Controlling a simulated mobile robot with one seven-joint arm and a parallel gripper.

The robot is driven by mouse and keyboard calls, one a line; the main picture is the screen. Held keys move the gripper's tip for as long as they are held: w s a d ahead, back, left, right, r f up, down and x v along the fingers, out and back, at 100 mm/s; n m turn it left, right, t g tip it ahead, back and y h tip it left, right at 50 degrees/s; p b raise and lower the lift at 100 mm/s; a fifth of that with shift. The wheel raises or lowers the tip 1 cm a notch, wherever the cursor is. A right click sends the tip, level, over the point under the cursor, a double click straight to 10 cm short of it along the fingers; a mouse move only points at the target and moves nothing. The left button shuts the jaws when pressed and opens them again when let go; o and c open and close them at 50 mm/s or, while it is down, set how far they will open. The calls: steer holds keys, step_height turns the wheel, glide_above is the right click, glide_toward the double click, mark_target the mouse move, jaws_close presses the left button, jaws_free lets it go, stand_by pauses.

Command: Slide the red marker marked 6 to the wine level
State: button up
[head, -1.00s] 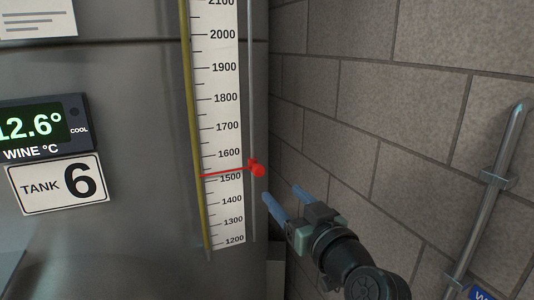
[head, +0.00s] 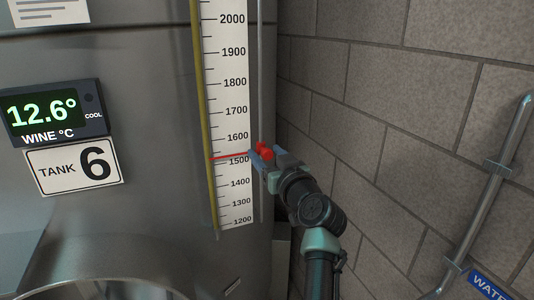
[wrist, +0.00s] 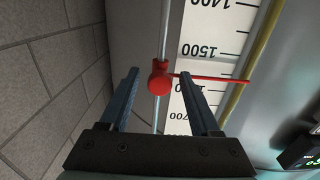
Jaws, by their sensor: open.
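The red marker (head: 265,151) sits on a thin vertical rod beside the white scale (head: 232,105) of tank 6. Its red pointer crosses the scale just above 1500. The yellow sight tube (head: 203,120) stands at the scale's left edge and looks yellow up to the top of the head view, so I see no wine surface in it. My gripper (head: 261,158) is open at the marker. In the wrist view, the marker's round knob (wrist: 160,83) lies between my two apart fingers (wrist: 160,77), with gaps on both sides.
A stone block wall (head: 370,120) stands close on the right, with a metal pipe (head: 492,185) on it. The tank plate (head: 75,167) and temperature display (head: 52,112) are on the tank's left. The rod (head: 260,60) above the marker is clear.

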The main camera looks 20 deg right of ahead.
steer(key=shift+w, duration=0.15)
jaws_close()
stand_by(0.4)
stand_by(1.0)
